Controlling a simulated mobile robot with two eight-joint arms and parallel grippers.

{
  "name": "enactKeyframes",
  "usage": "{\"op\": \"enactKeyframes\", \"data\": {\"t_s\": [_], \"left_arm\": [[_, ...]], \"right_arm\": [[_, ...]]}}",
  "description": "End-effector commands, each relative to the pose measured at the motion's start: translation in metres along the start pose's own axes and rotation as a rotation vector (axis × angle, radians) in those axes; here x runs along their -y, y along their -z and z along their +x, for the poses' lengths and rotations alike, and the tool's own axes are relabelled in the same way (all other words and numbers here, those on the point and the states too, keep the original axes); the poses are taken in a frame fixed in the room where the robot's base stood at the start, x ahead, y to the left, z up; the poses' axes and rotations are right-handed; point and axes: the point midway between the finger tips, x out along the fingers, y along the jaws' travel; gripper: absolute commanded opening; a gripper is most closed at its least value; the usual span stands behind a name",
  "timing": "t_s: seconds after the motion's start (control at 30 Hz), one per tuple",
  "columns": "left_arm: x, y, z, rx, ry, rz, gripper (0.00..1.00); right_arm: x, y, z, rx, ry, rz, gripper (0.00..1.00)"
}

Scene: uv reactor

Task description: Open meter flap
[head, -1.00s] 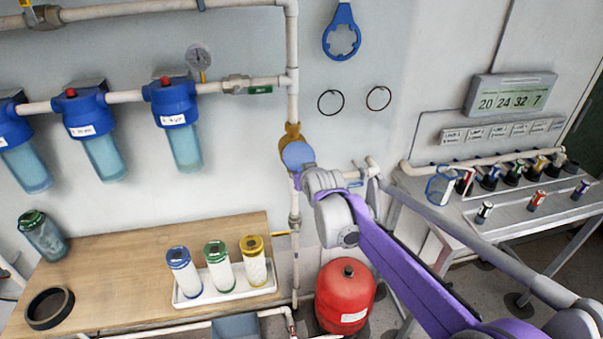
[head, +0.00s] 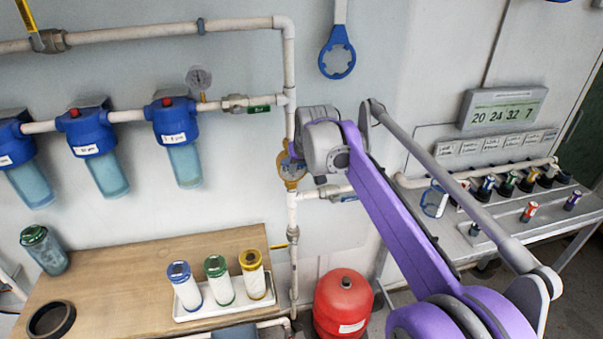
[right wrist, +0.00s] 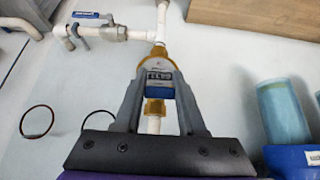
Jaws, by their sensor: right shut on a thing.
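The brass water meter (head: 291,172) sits on the vertical white pipe, left of the red tank; my right gripper partly covers it in the head view. In the right wrist view, the meter's face shows a row of digits (right wrist: 160,77) in a small window, above a blue part (right wrist: 160,90). My right gripper (right wrist: 160,82) is shut on the meter's blue flap, a finger on each side. The flap's edges are hidden by the fingers, so its exact angle cannot be told. My left gripper is not in view.
A white pipe with a blue-handled valve (right wrist: 90,15) branches off beside the meter. Blue filter housings (head: 172,120) hang to the left. A wooden bench (head: 130,275) holds several cartridges. The red tank (head: 343,302) stands below right. Two rings (right wrist: 37,121) hang on the wall.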

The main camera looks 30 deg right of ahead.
Motion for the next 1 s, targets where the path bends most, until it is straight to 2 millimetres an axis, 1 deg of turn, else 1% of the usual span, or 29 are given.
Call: {"op": "enactKeyframes", "data": {"t_s": [0.23,0.67,0.7,0.83,0.87,1.0], "left_arm": [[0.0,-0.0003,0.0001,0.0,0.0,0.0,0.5],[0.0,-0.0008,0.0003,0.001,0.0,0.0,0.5],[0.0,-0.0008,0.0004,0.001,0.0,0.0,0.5],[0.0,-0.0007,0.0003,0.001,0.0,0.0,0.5],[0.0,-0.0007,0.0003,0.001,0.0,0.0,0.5],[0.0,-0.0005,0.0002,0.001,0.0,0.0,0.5]], "right_arm": [[0.0,0.0042,-0.0023,0.054,0.0,0.0,0.0],[0.0001,0.0027,-0.002,0.066,0.0,-0.001,0.0],[0.0001,0.0026,-0.002,0.066,0.0,-0.001,0.45],[0.0001,0.0029,-0.0022,0.065,0.0,-0.001,0.68],[0.0001,0.003,-0.0023,0.065,0.0,-0.001,0.7],[0.0001,0.0032,-0.0026,0.064,0.0,-0.001,0.7]]}}
